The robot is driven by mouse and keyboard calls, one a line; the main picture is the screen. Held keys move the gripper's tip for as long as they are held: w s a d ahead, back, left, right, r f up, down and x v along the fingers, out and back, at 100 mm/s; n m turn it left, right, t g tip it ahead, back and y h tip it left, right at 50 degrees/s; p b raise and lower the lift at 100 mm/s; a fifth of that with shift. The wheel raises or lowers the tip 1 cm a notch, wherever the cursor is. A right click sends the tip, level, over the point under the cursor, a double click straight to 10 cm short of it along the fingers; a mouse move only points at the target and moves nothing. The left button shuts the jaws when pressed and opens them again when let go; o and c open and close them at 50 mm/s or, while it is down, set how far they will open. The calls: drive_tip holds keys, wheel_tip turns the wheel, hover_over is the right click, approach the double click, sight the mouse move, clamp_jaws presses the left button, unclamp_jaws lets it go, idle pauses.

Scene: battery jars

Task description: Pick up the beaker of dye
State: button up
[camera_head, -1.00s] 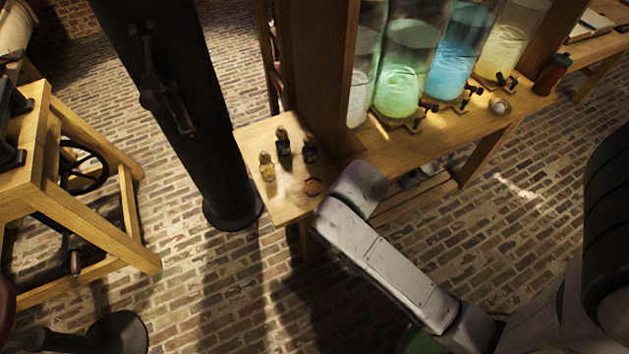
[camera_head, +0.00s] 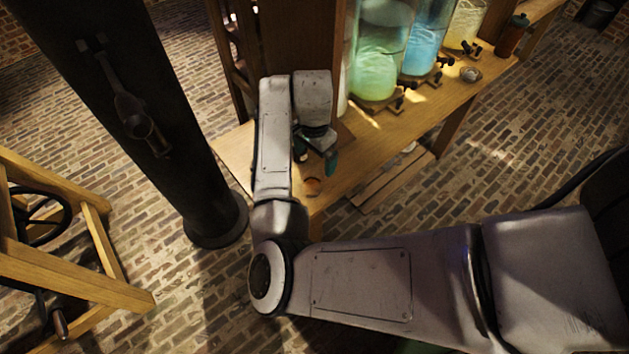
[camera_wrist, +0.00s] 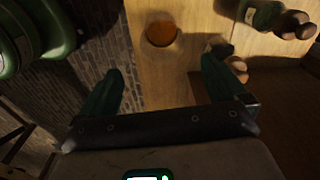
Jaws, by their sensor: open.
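A small round vessel with orange-brown contents, which looks like the beaker of dye (camera_head: 312,186), stands near the front corner of the wooden bench (camera_head: 395,138). In the wrist view the beaker (camera_wrist: 161,33) is seen from above, just beyond the fingertips and roughly midway between them. My gripper (camera_head: 316,158) is open over the bench, with its teal fingers apart and nothing between them. It also shows in the wrist view (camera_wrist: 162,68). The gripper appears above the beaker and apart from it.
Several corked bottles (camera_wrist: 262,14) stand to the right of the beaker in the wrist view, one close to the right finger. Large glass jars (camera_head: 378,60) line the bench. A dark column (camera_head: 140,120) stands left of the bench.

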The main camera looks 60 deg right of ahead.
approach(312, 179)
drive_tip(key=s+a, duration=0.2)
drive_tip(key=shift+w+f+p, duration=0.2)
drive_tip(key=shift+f+p, duration=0.25)
drive_tip(key=shift+f, duration=2.45)
drive_tip(key=shift+c, duration=0.4)
drive_tip(key=c, duration=1)
